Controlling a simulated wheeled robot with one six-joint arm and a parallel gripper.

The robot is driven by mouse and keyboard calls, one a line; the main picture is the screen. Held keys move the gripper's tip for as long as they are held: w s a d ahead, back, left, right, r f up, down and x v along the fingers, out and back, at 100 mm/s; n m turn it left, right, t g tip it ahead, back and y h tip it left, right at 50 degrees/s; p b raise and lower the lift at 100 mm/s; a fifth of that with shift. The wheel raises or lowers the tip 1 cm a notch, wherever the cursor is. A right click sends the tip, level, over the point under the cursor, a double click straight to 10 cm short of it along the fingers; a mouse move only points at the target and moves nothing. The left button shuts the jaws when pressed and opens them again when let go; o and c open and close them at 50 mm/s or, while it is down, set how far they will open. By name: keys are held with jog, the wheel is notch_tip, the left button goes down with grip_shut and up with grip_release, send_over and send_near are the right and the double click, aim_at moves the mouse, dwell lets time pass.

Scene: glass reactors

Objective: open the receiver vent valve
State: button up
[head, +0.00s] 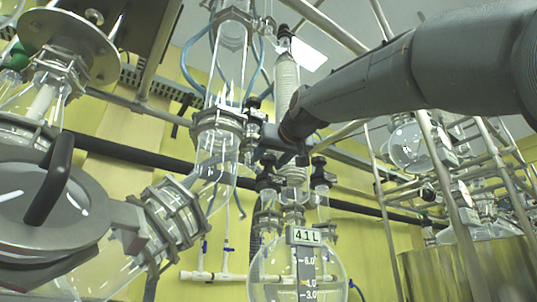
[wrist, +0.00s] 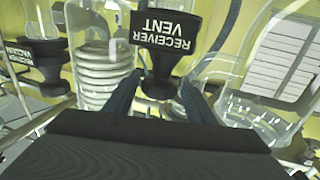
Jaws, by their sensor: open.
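The receiver vent valve (wrist: 166,40) is a black handle whose white lettering appears upside down in the wrist view, with a narrower black stem below the label. My gripper (wrist: 161,98) is open, with one dark finger on either side of the valve's stem. I cannot tell whether either finger touches it. In the head view my arm comes in from the right and ends near the glassware above the receiver flask (head: 270,270). The fingers are hard to make out there, and I cannot tell which black knob there is the vent valve.
A second black valve (wrist: 42,50), labelled receiver vacuum, stands left of the vent valve in the wrist view. A coiled glass tube (wrist: 104,75) is between them. In the head view, a large glass vessel (head: 50,215) fills the lower left and metal rails (head: 440,170) stand right.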

jog(key=c, duration=0.9)
jog(key=shift+o, duration=0.2)
jog(key=shift+w+d+f+y+b, duration=0.1)
jog(key=shift+y+b, duration=0.2)
jog(key=shift+b, duration=0.2)
jog(key=shift+f+n+g+y+b, duration=0.1)
jog(key=shift+n+g+y+b, duration=0.5)
jog(key=shift+n+y+b, duration=0.3)
jog(key=n+g+y+b, duration=0.1)
jog(key=y, duration=0.1)
jog(key=shift+n+g+y+b, duration=0.3)
jog(key=shift+n, duration=0.1)
jog(key=shift+w+n+g+y, duration=0.1)
jog(key=shift+n+g+y, duration=0.6)
jog(key=shift+y, duration=0.1)
jog(key=n+g+y, duration=0.1)
jog(key=n+g+y+p, duration=0.1)
jog(key=shift+r+g, duration=0.3)
jog(key=shift+s+n+g+y+p, duration=0.2)
jog(key=shift+n+g+y+p, duration=0.3)
jog(key=shift+n+g+p, duration=0.35)
